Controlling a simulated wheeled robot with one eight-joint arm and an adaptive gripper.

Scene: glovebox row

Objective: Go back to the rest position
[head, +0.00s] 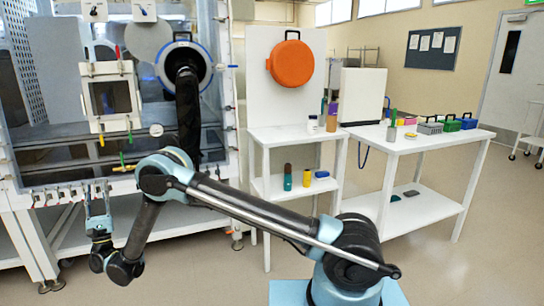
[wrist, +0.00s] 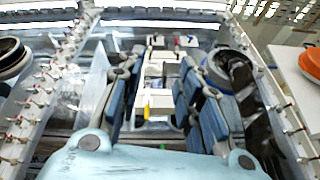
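My gripper (head: 97,190) points upward in front of the lower edge of the glovebox (head: 50,160) at the left of the head view. In the wrist view my gripper (wrist: 158,75) has its two fingers well apart, with nothing held between them. The glovebox front shows through the gap between the fingers. My arm reaches left from the lower right of the head view, bends at a high elbow and drops to the wrist.
A white antechamber door (head: 110,97) and a round port with a black glove (head: 188,110) are on the glovebox front. A white shelf stand (head: 290,135) and a table (head: 415,138) with bottles and baskets (head: 430,127) stand to the right.

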